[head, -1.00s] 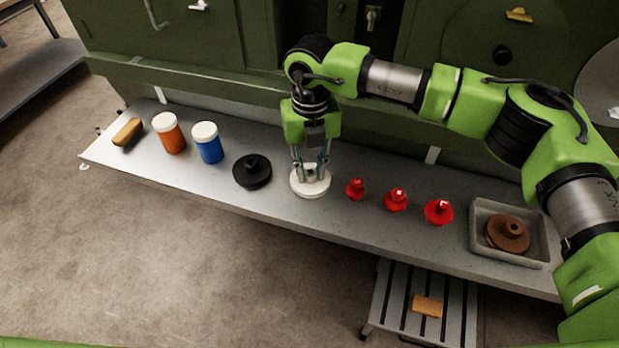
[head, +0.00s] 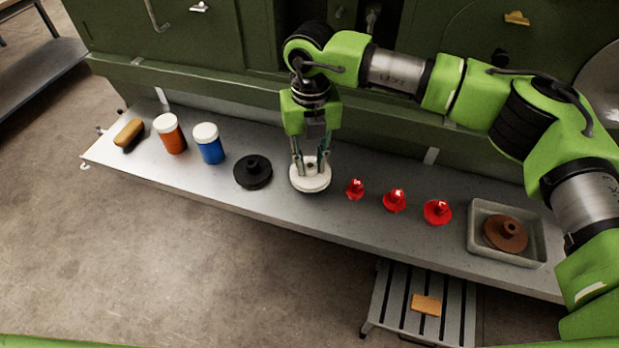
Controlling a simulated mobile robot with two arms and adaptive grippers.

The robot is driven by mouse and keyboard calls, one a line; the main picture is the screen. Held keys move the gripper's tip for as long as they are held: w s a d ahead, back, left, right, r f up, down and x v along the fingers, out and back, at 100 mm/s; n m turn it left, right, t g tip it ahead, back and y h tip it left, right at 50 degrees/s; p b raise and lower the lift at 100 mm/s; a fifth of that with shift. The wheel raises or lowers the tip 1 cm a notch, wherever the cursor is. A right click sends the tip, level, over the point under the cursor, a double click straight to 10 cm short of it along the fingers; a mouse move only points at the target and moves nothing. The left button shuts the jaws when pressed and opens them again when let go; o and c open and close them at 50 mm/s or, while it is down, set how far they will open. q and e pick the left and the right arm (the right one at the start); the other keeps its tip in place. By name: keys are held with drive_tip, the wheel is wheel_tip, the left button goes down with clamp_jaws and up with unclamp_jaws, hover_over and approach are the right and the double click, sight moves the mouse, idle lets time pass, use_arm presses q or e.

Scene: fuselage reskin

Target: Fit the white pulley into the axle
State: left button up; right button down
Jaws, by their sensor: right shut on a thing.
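The white pulley (head: 310,180) is a round disc at the middle of the grey shelf. My right gripper (head: 310,162) reaches down from above and is shut on the pulley's raised centre. The pulley appears to hang just above the shelf, with a dark shadow under its front edge. My left gripper is not in view.
On the shelf (head: 290,222) stand a black pulley (head: 253,172), orange (head: 170,134) and blue (head: 208,143) jars, a brush-like block (head: 128,132), red knobs (head: 395,200) and a grey tray (head: 478,240) with a brown pulley (head: 505,233). A slatted step (head: 390,305) stands in front.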

drive_tip(key=shift+r, duration=0.75)
drive_tip(key=shift+r+p, duration=0.55)
drive_tip(key=shift+r, duration=0.9)
